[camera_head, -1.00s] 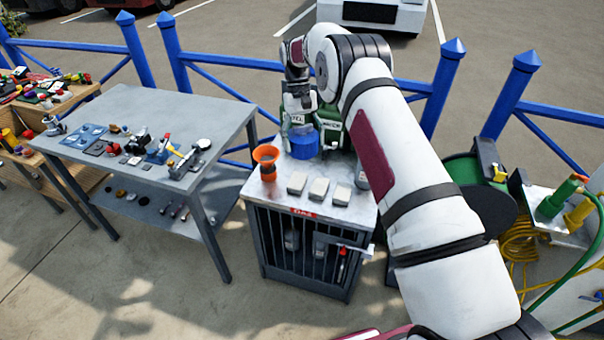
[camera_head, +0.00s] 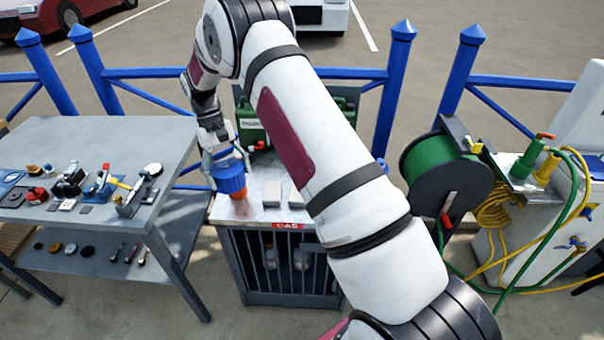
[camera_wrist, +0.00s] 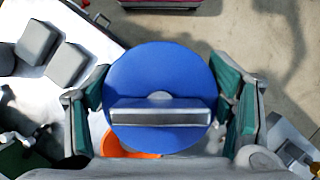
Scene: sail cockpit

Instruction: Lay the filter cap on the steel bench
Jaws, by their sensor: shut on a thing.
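The filter cap is a blue disc with a grey bar handle, filling the middle of the wrist view (camera_wrist: 160,68). My gripper (camera_wrist: 161,108) is shut on it, with green-padded fingers at its left and right sides. In the head view, my gripper (camera_head: 222,155) holds the blue cap (camera_head: 228,172) above the left part of the gas cabinet's top. An orange funnel (camera_head: 240,194) shows just below the cap, partly hidden by it. The steel bench is the grey metal table (camera_head: 100,135) at the left, apart from the cap.
Tools and small parts, including a clamp-like piece (camera_head: 140,190), line the bench's front; its back is bare. The gas cabinet (camera_head: 275,265) carries grey blocks (camera_head: 272,193). A green machine (camera_head: 255,125) stands behind. A hose reel (camera_head: 445,175) is at the right.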

